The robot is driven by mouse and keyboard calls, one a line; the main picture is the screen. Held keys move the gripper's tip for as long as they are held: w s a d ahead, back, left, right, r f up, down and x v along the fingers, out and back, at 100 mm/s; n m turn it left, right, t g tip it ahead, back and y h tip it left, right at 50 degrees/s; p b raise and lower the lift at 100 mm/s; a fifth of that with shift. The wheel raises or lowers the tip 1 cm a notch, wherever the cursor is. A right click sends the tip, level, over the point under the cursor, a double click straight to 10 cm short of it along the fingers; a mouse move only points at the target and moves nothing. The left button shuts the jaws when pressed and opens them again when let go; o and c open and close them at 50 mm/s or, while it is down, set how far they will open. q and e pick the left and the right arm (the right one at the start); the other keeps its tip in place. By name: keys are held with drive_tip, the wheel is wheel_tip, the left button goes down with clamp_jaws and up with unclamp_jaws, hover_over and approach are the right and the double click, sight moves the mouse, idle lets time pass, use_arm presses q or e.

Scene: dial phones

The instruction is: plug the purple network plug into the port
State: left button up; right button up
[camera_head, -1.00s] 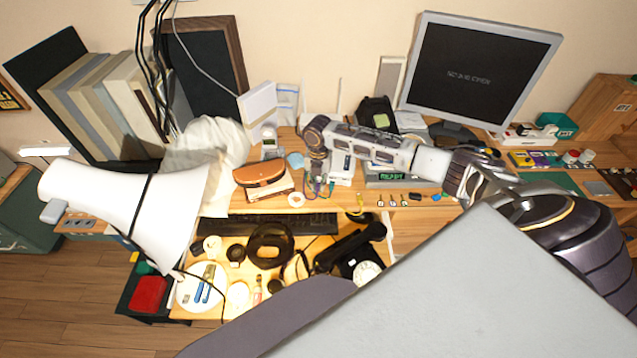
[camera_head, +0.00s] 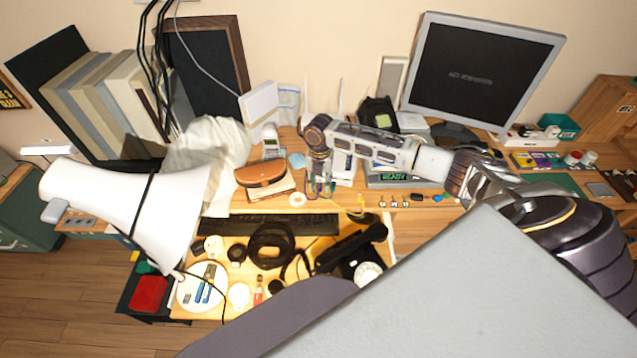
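My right arm reaches in from the right across the back of the desk. Its gripper (camera_head: 321,188) points down in front of a white router-like box (camera_head: 344,168) with upright antennas. Small coloured bits, some purplish, show at the fingertips, but they are too small to tell whether a purple plug is held. A yellow cable (camera_head: 362,213) lies just right of the fingertips. I cannot make out the port; the arm covers part of the box. My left gripper is not in view.
A black keyboard (camera_head: 285,224) lies in front of the gripper. A brown case (camera_head: 261,174) is to its left, a black telephone (camera_head: 352,254) nearer right. A monitor (camera_head: 483,70) stands at the back. A large white cone-shaped object (camera_head: 130,205) blocks the left.

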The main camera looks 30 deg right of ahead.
wheel_tip(320, 180, up, 12)
drive_tip(key=shift+w+f, duration=0.15)
idle(0.4)
drive_tip(key=shift+a, duration=0.1)
idle(0.7)
